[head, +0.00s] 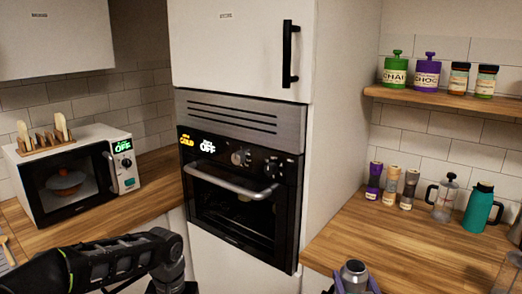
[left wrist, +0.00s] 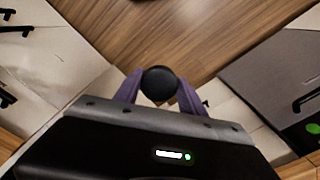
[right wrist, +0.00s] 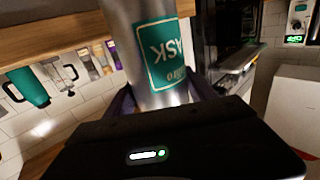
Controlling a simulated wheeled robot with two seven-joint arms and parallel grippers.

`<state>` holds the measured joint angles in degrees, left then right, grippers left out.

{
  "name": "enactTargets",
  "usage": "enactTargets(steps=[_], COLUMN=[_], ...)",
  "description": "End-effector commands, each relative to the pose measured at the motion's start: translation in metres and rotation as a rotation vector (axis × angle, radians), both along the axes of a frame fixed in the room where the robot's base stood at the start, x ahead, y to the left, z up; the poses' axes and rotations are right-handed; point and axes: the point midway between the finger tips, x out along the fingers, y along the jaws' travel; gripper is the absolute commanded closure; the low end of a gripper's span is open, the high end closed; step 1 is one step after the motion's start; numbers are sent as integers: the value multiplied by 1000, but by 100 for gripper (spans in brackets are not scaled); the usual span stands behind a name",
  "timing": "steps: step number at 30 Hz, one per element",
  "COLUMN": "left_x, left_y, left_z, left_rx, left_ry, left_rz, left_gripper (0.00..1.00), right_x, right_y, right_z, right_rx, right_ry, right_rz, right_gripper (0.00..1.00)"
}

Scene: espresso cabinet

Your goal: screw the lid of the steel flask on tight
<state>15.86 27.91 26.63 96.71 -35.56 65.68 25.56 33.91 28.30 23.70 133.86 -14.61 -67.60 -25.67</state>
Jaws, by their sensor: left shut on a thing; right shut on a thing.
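The steel flask (right wrist: 145,15) with a green label is held between the purple fingers of my right gripper (right wrist: 160,98). Its round top end (head: 354,268) shows at the bottom of the head view, with the right gripper (head: 355,284) around it. My left gripper (left wrist: 160,92) is shut on a dark round lid (left wrist: 160,82), seen end-on in the left wrist view. In the head view my left arm is at the lower left, its fingertips out of sight and well apart from the flask. The lid's underside is hidden.
The right wooden counter (head: 420,245) holds a teal jug (head: 479,208), a glass press (head: 445,198) and several small jars. The oven (head: 240,185) with its handle is ahead. The microwave (head: 78,172) stands on the left counter. Open room lies between my arms.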

Motion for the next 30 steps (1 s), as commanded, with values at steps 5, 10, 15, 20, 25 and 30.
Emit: enactTargets(steps=[5,10,15,20,25,30], left_x=[0,0,0,0,0,0], left_y=[0,0,0,0,0,0], left_z=[0,0,0,0,0,0], left_rx=[0,0,0,0,0,0], left_ry=[0,0,0,0,0,0], left_rz=[0,0,0,0,0,0], left_gripper=[91,91,91,91,91,91], right_x=[-4,-6,-6,-6,-6,-10], right_y=[30,40,40,39,40,46], right_z=[-24,-30,-30,-30,-30,-34], right_rx=[1,-1,-3,-3,-3,-4], right_ry=[-1,-5,-6,-6,-6,-5], right_rz=[-13,-20,-21,-21,-19,8], right_gripper=[100,100,100,100,100,100])
